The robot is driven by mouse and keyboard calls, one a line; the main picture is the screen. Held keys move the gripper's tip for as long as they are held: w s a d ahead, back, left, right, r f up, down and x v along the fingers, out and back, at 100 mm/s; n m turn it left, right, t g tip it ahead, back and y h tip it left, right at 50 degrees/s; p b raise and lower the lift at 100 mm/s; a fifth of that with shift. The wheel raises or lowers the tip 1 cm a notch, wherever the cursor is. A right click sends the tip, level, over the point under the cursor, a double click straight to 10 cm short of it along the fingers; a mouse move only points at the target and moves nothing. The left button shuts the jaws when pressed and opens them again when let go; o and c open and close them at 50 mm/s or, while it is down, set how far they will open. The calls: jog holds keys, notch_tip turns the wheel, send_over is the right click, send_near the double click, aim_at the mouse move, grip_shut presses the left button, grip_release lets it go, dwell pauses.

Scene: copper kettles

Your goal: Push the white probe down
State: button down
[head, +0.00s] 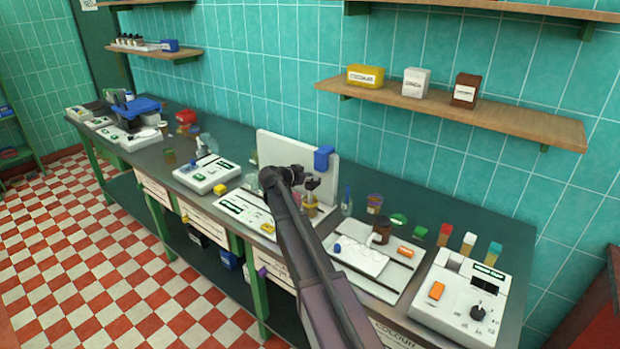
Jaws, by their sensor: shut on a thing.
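My gripper (311,184) is dark and sits over the bench, in front of a white upright panel (278,148) with a blue block (323,158) at its upper right. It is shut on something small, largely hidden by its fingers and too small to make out. A small vessel with amber contents (311,208) stands just below the fingertips. I cannot pick out the white probe for certain; my arm and gripper cover part of this spot.
A white instrument (208,172) stands to the left, with a flat panel (247,210) nearer. To the right are a brown jar (381,231), a white board (375,268), several coloured-cap tubes and a white device with a dark knob (462,300). A shelf (500,118) hangs above.

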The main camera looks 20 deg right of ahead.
jog(key=shift+s+f, duration=0.2)
jog(key=shift+f, duration=0.15)
jog(key=shift+c, duration=2.2)
grip_release()
jog(key=shift+w+d+f, duration=0.1)
jog(key=shift+r, duration=0.2)
notch_tip(320, 180, up, 8)
jog(key=p, duration=0.7)
jog(key=shift+p, duration=0.4)
jog(key=f+p+v, duration=0.1)
jog(key=p+v, duration=0.4)
jog(key=v, duration=0.9)
jog(key=s+f+n+g+y+b, duration=0.4)
jog(key=s+f+n+y+b, duration=0.4)
jog(key=s+f, duration=1.2)
jog(key=shift+s+a+n+g+y+b, duration=0.3)
jog(key=shift+s+n+g+y+b, duration=0.15)
jog(key=shift+s+b, duration=0.65)
